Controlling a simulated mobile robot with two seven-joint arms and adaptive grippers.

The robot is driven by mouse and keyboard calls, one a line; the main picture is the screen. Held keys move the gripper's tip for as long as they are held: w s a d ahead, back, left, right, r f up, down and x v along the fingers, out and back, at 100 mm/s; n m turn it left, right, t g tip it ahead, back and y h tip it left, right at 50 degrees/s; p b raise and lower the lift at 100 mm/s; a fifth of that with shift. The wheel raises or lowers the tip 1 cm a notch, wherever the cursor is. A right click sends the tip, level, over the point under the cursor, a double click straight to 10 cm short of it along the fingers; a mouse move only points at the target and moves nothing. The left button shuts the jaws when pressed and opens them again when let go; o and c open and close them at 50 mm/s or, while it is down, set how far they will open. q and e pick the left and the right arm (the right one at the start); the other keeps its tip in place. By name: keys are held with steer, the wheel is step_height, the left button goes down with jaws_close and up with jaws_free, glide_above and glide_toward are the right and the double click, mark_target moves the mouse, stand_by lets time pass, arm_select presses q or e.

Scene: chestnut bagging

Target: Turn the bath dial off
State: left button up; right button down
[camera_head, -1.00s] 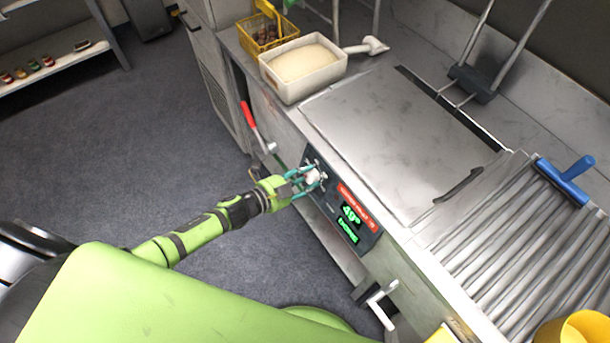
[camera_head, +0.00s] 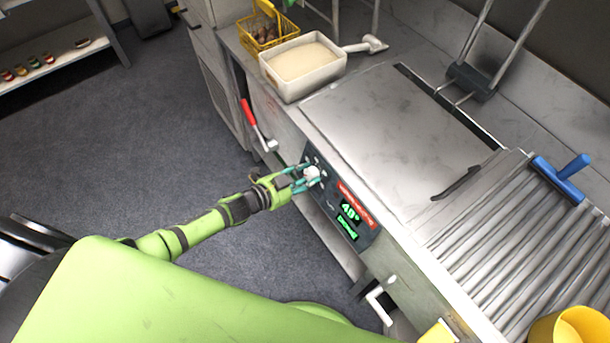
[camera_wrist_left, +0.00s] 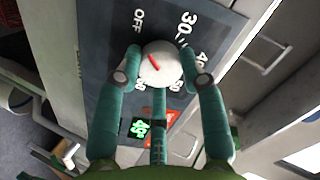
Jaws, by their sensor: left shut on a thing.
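The bath dial (camera_head: 312,173) is a round white knob on the dark control panel (camera_head: 327,212) at the front of the steel bath. My left gripper (camera_head: 305,177) has its teal fingers shut around the dial. In the left wrist view the dial (camera_wrist_left: 160,66) sits between the fingertips (camera_wrist_left: 160,75). Its short red mark points to the upper left, on the side of the OFF label (camera_wrist_left: 138,20); I cannot tell whether it lines up exactly. Numbers stand on the other side, some partly hidden by the gripper. A green display (camera_head: 348,211) is lit. My right gripper is not in view.
A red-handled lever (camera_head: 248,112) sticks out left of the panel. A white tub (camera_head: 303,92) and a yellow basket (camera_head: 259,45) stand behind. A flat steel lid (camera_head: 395,140) covers the bath. Ribbed rollers (camera_head: 530,240) lie to the right. The floor at left is clear.

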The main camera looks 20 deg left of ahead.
arm_select(q)
steer(key=shift+w+a+r, duration=0.1)
steer(key=shift+w+a, duration=0.1)
steer(key=o, duration=1)
steer(key=shift+o, duration=0.8)
steer(key=shift+s+a, duration=0.2)
steer(key=shift+s, duration=0.4)
steer(key=v, duration=1)
steer(key=shift+s+a+r, duration=0.2)
steer(key=shift+a, duration=0.15)
